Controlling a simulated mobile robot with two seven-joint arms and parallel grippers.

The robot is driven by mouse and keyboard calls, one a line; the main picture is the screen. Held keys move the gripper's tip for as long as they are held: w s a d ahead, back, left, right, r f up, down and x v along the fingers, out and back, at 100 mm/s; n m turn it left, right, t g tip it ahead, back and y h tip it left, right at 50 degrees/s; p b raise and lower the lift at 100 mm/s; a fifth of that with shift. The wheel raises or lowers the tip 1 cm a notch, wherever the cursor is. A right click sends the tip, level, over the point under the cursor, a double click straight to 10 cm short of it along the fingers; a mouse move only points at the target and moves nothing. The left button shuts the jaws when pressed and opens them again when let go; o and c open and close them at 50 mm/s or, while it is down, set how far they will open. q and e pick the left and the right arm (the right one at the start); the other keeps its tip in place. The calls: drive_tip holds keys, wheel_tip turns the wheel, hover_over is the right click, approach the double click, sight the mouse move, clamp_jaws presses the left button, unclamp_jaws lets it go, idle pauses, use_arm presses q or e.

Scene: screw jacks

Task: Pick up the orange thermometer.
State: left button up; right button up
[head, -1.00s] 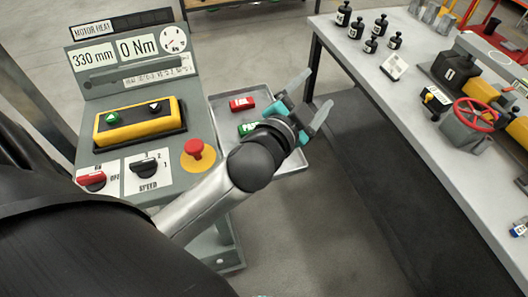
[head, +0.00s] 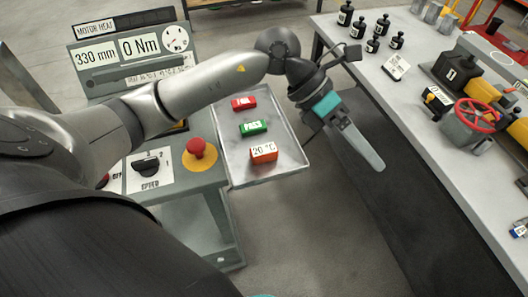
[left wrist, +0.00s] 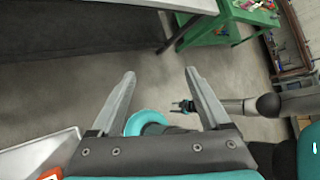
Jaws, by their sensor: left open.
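The orange thermometer (head: 263,153) is a small block with a white "20 °C" label. It lies on the grey metal tray (head: 236,178), near its front edge. My left gripper (head: 362,152) is open and empty, to the right of the tray and apart from the thermometer. In the head view its fingers overlap and point down and right. In the left wrist view my left gripper (left wrist: 160,74) shows both fingers spread with floor between them. A corner of the thermometer (left wrist: 50,174) shows at the bottom left there. My right gripper (left wrist: 184,106) appears small in the left wrist view.
A green block (head: 253,127) and a red block (head: 243,103) lie behind the thermometer on the tray. A control panel with a red knob (head: 197,148) stands left of it. A workbench (head: 400,88) with black weights and a red handwheel (head: 476,114) is on the right.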

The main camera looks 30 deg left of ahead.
use_arm(q)
drive_tip(key=w+a+f+y, duration=0.25)
drive_tip(key=a+y, duration=0.25)
drive_tip(key=a, duration=0.4)
drive_tip(key=y, duration=0.5)
hover_over(264, 149)
drive_tip(key=shift+g, duration=0.3)
wheel_tip(264, 149, down, 15)
drive_tip(key=shift+f, duration=0.1)
drive_tip(key=shift+n, duration=0.3)
clamp_jaws()
